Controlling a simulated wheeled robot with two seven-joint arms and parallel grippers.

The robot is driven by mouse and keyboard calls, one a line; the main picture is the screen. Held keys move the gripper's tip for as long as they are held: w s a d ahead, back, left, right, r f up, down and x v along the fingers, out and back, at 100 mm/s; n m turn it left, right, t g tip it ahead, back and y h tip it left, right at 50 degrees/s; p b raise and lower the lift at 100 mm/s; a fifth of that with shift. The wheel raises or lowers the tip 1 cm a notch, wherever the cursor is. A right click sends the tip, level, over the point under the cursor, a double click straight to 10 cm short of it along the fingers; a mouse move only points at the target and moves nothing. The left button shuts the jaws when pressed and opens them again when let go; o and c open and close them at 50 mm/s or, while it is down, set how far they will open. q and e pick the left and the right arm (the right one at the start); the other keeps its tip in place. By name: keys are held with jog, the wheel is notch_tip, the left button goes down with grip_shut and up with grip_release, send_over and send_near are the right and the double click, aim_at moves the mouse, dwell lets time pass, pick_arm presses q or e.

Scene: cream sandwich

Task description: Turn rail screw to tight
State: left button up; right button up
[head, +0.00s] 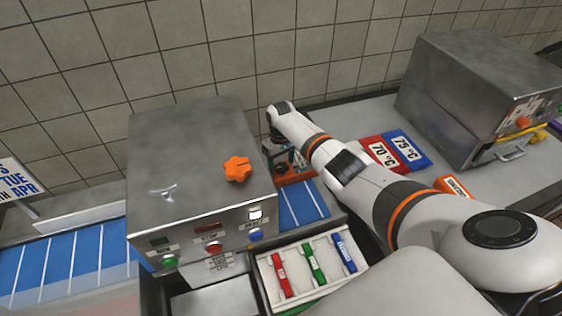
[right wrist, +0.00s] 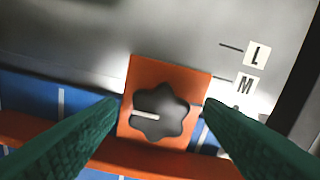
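The rail screw is a dark, lobed knob (right wrist: 160,112) with a pale line pointing left, on an orange block (right wrist: 165,70) in the right wrist view. The block joins an orange rail (right wrist: 40,127) beside the grey machine side. My right gripper (right wrist: 161,104) has its two green fingers apart, one on each side of the knob, with gaps showing. In the head view my right gripper (head: 284,160) is small beside the machine, above the orange rail (head: 296,178), and the knob cannot be made out. My left gripper is not in view.
The grey machine (head: 190,190) has an orange star knob (head: 237,168) on top and buttons in front. Letter labels L and M (right wrist: 244,85) mark its side. A tray (head: 350,268) of coloured markers stands in front. Temperature signs (head: 408,148) and another metal machine (head: 480,90) are at right.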

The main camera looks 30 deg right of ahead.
aim_at(281, 166)
dwell(0.3)
jog(key=shift+r, duration=0.35)
notch_tip(281, 166, up, 11)
jog(key=b, duration=0.1)
jog(key=shift+r, duration=0.15)
dwell(0.4)
